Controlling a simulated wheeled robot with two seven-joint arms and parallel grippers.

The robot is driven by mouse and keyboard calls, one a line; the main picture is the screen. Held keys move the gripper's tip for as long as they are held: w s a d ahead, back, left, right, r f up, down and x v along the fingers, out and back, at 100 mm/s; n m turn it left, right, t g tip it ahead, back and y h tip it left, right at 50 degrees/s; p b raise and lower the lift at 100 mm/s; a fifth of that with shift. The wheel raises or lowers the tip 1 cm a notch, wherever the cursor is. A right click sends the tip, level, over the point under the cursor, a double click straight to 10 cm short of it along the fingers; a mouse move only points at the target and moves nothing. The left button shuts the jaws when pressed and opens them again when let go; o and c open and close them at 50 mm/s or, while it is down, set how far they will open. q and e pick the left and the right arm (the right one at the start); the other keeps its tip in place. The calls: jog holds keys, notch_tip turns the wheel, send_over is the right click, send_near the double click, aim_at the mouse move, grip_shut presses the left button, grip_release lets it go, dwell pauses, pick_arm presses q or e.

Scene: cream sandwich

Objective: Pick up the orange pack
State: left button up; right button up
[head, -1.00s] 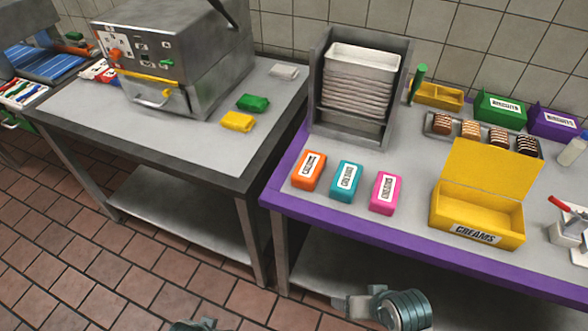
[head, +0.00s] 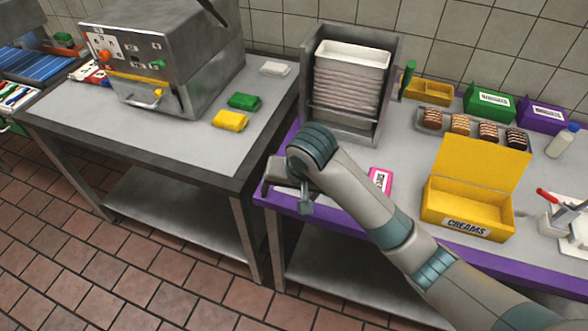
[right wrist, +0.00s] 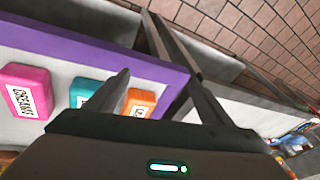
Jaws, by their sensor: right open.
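The orange pack (right wrist: 140,103) shows in the right wrist view, just right of the left finger and partly cut off by the gripper body. In the head view it is hidden behind my right arm. My right gripper (head: 286,194) is over the front left corner of the purple-edged table. In the right wrist view its fingers (right wrist: 155,75) are apart with nothing held between them. The orange pack appears between them, nearer the left finger. My left gripper is not in view.
A teal pack (right wrist: 84,92) and a pink pack (right wrist: 27,92) lie in a row beside the orange one. A grey rack of trays (head: 350,80) stands behind. The open yellow creams box (head: 455,212) is to the right. A gap separates the two tables.

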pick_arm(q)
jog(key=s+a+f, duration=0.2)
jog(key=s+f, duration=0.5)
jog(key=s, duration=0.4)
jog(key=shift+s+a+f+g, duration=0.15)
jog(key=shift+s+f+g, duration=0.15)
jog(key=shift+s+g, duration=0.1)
pick_arm(e)
jog(key=w+d+r+m+t+h, duration=0.1)
jog(key=w+r+m+h, duration=0.2)
jog(key=w+r, duration=0.5)
notch_tip(320, 180, up, 3)
jog(key=shift+w+d+f+h, duration=0.1)
jog(key=shift+w+d+h, duration=0.1)
jog(key=shift+w+h, duration=0.15)
jog(key=shift+f, duration=0.15)
jog(key=p+x, duration=0.1)
jog(key=x, duration=0.9)
jog(key=shift+w+d+f+p, duration=0.1)
jog(key=shift+f+p, duration=0.1)
jog(key=shift+p, duration=0.15)
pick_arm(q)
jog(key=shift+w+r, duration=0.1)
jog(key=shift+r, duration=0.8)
pick_arm(e)
jog(key=shift+x, duration=0.75)
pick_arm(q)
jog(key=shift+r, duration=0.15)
